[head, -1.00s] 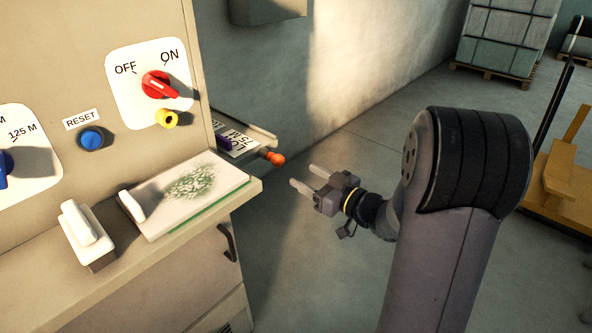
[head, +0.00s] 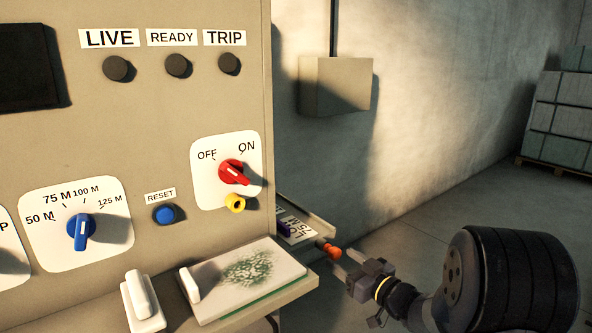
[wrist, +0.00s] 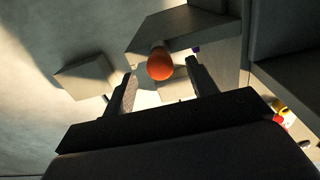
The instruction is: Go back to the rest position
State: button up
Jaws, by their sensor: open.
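My gripper (head: 345,263) is open and empty at the right of the control cabinet (head: 160,130). Its two fingers point left, towards an orange ball knob (head: 332,251) at the end of a side ledge. In the wrist view the orange knob (wrist: 160,66) shows in the gap between the fingertips, seemingly just beyond them. I see no contact; the exact distance cannot be told. My arm reaches in from the lower right of the head view.
The cabinet carries a red OFF/ON switch (head: 233,172), a blue dial (head: 81,232) and a blue reset button (head: 164,213). A board (head: 243,279) lies on its shelf. A grey wall box (head: 336,86) hangs behind. The floor at right is open up to stacked blocks (head: 563,120).

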aim_at(337, 256)
jog(key=x, duration=0.3)
jog(key=shift+s+d, duration=0.2)
jog(key=v, duration=1)
jog(key=x, duration=1)
jog(key=shift+w+a, duration=0.2)
jog(key=shift+a, duration=0.05)
jog(key=v, duration=0.4)
jog(key=shift+s+d, duration=0.3)
jog(key=shift+r, duration=0.1)
